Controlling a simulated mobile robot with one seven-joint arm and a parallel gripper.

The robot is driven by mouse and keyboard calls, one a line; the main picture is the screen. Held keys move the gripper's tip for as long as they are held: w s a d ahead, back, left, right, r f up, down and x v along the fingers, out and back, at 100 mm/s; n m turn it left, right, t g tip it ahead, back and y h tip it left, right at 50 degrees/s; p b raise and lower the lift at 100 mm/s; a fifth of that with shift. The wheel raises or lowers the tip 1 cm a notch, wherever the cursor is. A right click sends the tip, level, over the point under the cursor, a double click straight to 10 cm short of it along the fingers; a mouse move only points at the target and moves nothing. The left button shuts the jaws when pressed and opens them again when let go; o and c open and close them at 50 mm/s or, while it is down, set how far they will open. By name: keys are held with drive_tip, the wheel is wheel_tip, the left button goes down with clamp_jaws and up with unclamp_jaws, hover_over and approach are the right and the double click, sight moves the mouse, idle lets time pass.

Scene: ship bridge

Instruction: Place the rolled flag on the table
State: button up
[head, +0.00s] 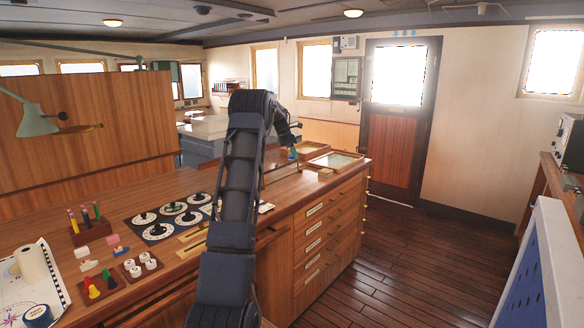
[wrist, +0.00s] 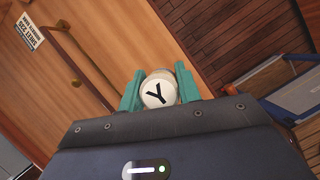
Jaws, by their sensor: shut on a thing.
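The rolled flag (wrist: 158,91) shows in the wrist view as a short cylinder with a white round end marked with a black Y. My gripper (wrist: 160,88) has teal fingers shut on its two sides. In the head view my gripper (head: 292,153) is at the far right end of the wooden table (head: 150,182), near its shallow trays. The flag itself is too small to make out there. I cannot tell from the head view how high the gripper is over the table top or whether it is beyond the edge.
Two shallow framed trays (head: 336,160) lie at the table's far right. Black-and-white dials (head: 172,217), a pen block (head: 88,228), pegs and a chart (head: 30,280) crowd the near left. The back-left top is clear. Drawers (head: 328,235) face an open plank floor (head: 400,260).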

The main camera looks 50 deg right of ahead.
drive_tip(key=s+d, duration=0.1)
drive_tip(key=s, duration=0.2)
approach(301, 196)
drive_tip(key=x, duration=0.6)
drive_tip(key=shift+w+d, duration=0.1)
drive_tip(key=shift+d, duration=0.2)
drive_tip(key=o, duration=0.9)
drive_tip(key=shift+o, duration=0.2)
